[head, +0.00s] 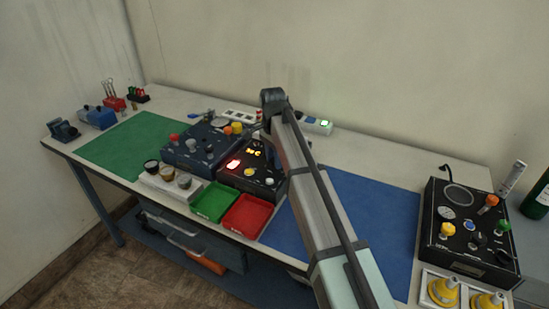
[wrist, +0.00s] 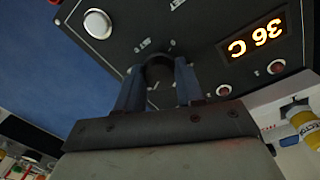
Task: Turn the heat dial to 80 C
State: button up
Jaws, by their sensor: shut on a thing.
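The black heat panel (head: 235,178) stands in the middle of the bench in the head view. Its lit orange display (wrist: 252,42) reads 36 C in the wrist view and appears turned over there. The dark round heat dial (wrist: 158,62) sits on the panel face between my fingers. My gripper (wrist: 158,80) is shut on the dial, with one finger on each side. The dial's pointer and most of its scale marks are hidden or too dark to read. In the head view my arm hides the dial and most of the gripper.
A white button (wrist: 97,23) and a small red light (wrist: 223,90) are on the panel around the dial. A green tray (head: 213,203) and a red tray (head: 247,216) stand in front of it. A blue-grey panel (head: 185,153) is close on the left. The blue mat (head: 385,210) is clear.

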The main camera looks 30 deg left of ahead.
aim_at(273, 159)
jog(key=o, duration=1)
jog(key=shift+o, duration=0.2)
jog(key=shift+r, duration=0.1)
notch_tip(273, 159, up, 14)
jog(key=shift+w+a+f, duration=0.15)
jog(key=shift+a+f, duration=0.05)
jog(key=shift+a, duration=0.1)
jog(key=shift+w, duration=0.1)
